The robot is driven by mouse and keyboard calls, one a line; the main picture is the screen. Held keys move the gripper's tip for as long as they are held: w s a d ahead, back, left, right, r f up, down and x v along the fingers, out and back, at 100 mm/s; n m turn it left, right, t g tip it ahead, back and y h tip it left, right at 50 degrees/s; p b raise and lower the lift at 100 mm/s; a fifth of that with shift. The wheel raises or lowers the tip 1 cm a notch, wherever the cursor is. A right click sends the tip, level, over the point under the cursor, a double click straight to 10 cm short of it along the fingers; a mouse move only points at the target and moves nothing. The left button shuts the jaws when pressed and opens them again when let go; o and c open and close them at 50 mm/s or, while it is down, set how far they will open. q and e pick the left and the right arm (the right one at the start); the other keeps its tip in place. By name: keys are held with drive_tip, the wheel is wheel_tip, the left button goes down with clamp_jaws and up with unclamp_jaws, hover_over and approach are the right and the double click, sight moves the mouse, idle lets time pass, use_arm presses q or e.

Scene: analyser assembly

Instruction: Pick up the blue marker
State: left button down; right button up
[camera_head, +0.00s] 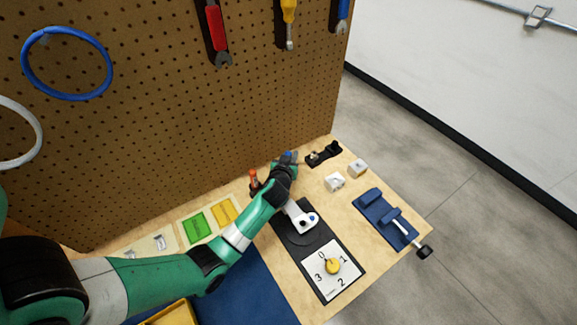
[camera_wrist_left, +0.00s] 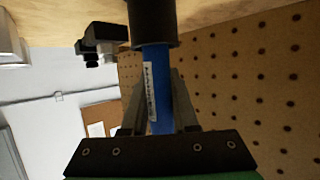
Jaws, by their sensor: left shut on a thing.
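The blue marker (camera_wrist_left: 156,90) stands between the two fingers of my left gripper (camera_wrist_left: 160,80), which is shut on it. A pale printed label runs along its side. One end of it goes into a black cylinder (camera_wrist_left: 152,22); I cannot tell whether that is a holder or part of the marker. In the head view, my left gripper (camera_head: 287,162) is at the back of the bench near the pegboard, with a small bit of the blue marker (camera_head: 288,154) showing at its tip. My right gripper is not in view.
An orange-red marker (camera_head: 253,176) stands just left of the gripper. A black part (camera_head: 323,153), two white blocks (camera_head: 335,182) and a blue fixture (camera_head: 384,222) lie to the right. A dial board (camera_head: 333,278) lies in front. The pegboard (camera_head: 180,110) rises close behind.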

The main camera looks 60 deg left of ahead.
use_arm(q)
drive_tip(key=shift+r, duration=0.1)
drive_tip(key=shift+r, duration=0.25)
drive_tip(key=s+d+r+p, duration=0.7)
drive_tip(key=d+r+p, duration=0.5)
drive_tip(key=p, duration=0.3)
drive_tip(key=shift+d+r, duration=0.15)
